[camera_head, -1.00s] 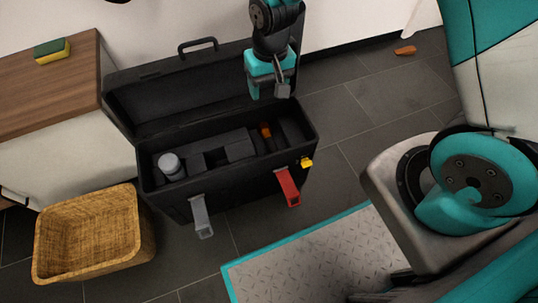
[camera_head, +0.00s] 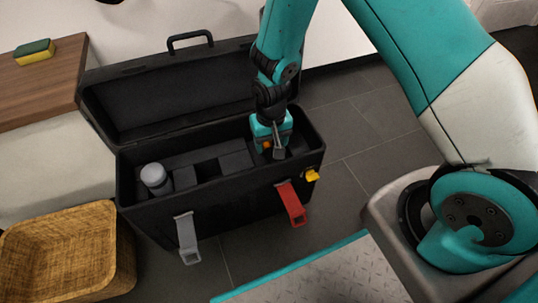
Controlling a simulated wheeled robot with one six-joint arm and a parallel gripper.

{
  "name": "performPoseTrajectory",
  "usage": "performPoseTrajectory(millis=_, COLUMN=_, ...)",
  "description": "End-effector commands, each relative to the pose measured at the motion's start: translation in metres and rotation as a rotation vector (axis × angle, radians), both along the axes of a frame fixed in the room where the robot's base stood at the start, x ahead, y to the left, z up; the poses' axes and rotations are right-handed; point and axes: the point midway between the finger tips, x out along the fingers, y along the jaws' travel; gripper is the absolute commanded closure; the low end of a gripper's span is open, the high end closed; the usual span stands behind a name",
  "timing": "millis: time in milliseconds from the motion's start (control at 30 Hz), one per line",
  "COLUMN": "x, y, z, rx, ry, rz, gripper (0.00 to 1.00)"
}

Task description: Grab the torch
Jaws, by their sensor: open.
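The open black toolbox (camera_head: 225,205) stands on the floor with its lid up. My gripper (camera_head: 273,151) points down into its right end, jaws open. A small orange part (camera_head: 267,145) shows right at the jaws, inside the box. It may belong to the torch; most of it is hidden by my gripper and the dark interior. I cannot tell whether the jaws touch it. A grey round-topped cylinder (camera_head: 154,176) stands in the left end of the box, well apart from my gripper.
A wicker basket (camera_head: 65,250) stands at left, below a wooden-topped cabinet (camera_head: 45,85) with a sponge (camera_head: 34,51). Floor right of the box is clear.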

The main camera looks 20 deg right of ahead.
Motion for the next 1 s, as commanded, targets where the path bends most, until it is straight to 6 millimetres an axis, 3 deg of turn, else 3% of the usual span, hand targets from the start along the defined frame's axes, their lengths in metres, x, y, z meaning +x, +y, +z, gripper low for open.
performPoseTrajectory(millis=167, x=-0.001, y=0.0, z=-0.011, rx=0.0, ry=0.0, rz=0.0, gripper=0.38)
performPoseTrajectory(millis=467, x=-0.005, y=-0.001, z=-0.052, rx=0.0, ry=0.001, rz=0.0, gripper=0.38)
performPoseTrajectory(millis=733, x=-0.005, y=-0.001, z=-0.052, rx=0.0, ry=0.0, rz=0.0, gripper=0.38)
performPoseTrajectory(millis=1000, x=-0.005, y=-0.001, z=-0.052, rx=0.0, ry=0.0, rz=0.0, gripper=0.96)
